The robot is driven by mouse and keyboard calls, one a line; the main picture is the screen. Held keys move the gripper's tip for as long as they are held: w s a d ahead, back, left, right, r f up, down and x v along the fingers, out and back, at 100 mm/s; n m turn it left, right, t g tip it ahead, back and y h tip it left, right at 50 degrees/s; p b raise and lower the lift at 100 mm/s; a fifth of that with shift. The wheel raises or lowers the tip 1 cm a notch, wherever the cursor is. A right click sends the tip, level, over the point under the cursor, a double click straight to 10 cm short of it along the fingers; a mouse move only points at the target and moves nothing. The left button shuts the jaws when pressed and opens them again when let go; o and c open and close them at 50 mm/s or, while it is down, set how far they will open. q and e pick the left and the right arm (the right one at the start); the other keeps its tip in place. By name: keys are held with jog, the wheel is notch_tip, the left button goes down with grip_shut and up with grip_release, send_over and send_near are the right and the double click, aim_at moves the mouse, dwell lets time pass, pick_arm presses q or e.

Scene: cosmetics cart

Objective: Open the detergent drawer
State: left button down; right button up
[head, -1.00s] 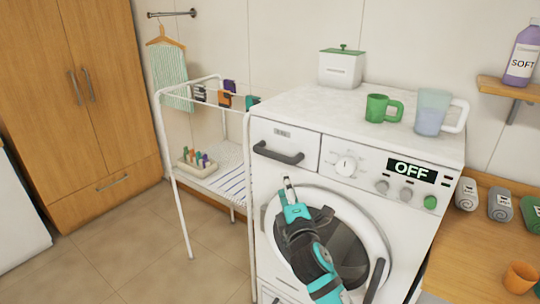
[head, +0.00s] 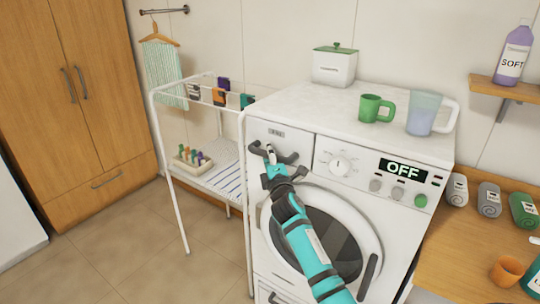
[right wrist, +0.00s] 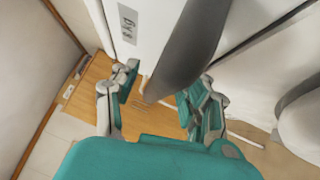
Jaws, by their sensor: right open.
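The detergent drawer (head: 301,141) is the white front panel at the washing machine's upper left, and it looks flush with the machine. Its dark grey bar handle (head: 288,158) is partly covered by my right gripper (head: 270,157) in the head view. In the right wrist view the handle (right wrist: 187,52) reaches down between the two spread fingers of my right gripper (right wrist: 166,84). The fingers are open, one on each side of the handle's near part. I cannot tell if either touches it. My left gripper is in neither view.
The washing machine (head: 275,220) has a round door below the drawer and a panel reading OFF. A green mug (head: 370,108), a pitcher (head: 424,114) and a white box (head: 334,67) stand on top. A white drying rack (head: 158,130) stands close on the left.

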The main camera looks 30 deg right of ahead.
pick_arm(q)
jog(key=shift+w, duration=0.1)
pick_arm(e)
grip_shut()
jog(key=shift+a, duration=0.1)
dwell(0.3)
